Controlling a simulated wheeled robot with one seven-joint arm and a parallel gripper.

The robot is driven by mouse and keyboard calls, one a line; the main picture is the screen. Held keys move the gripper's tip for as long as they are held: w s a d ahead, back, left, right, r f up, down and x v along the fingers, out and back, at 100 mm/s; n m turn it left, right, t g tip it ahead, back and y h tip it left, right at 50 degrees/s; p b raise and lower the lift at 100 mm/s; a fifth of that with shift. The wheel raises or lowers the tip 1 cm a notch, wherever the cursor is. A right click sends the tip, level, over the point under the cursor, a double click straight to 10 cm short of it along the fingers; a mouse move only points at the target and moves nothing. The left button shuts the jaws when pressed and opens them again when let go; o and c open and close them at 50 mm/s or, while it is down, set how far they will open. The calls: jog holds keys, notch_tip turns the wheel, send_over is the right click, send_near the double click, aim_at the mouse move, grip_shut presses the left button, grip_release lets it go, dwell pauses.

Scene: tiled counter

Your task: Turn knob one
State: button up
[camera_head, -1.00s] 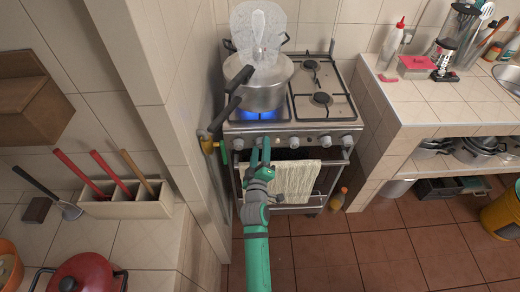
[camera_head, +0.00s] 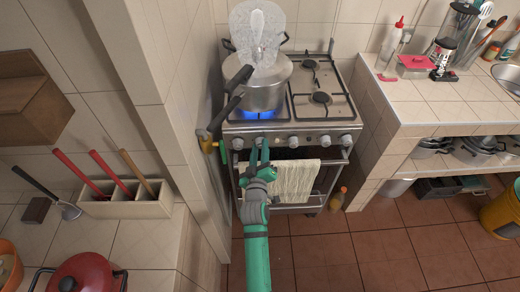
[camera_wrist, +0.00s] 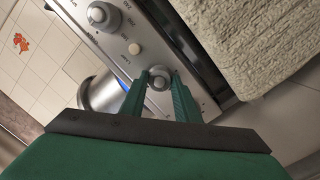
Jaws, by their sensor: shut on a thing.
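The stove (camera_head: 290,128) has a row of round silver knobs along its front panel. My gripper (camera_head: 259,146) is at the left part of this panel, in front of a knob. In the wrist view my two green gripper fingers (camera_wrist: 160,88) are shut on this knob (camera_wrist: 159,80), with one finger on each side of it. Another knob (camera_wrist: 103,15) shows free at the upper left of the wrist view. In the head view the leftmost knob (camera_head: 238,143) is just left of my fingers. The held knob is partly hidden by my fingers in the head view.
A lit blue flame burns under a silver pot (camera_head: 264,92) on the front left burner. A cream towel (camera_head: 293,182) hangs on the oven door beside my arm. A wall stands close on the left. The tiled counter (camera_head: 440,95) is at the right.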

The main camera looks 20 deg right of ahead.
jog(key=m, duration=0.6)
jog(key=shift+w+d+r+y, duration=0.1)
jog(key=shift+y, duration=0.3)
jog(key=shift+m, duration=0.8)
jog(key=m, duration=0.3)
jog(key=shift+d+m+y, duration=0.1)
jog(key=shift+m+y, duration=0.3)
jog(key=shift+m, duration=1)
jog(key=o, duration=1.1)
jog(key=shift+c, duration=0.2)
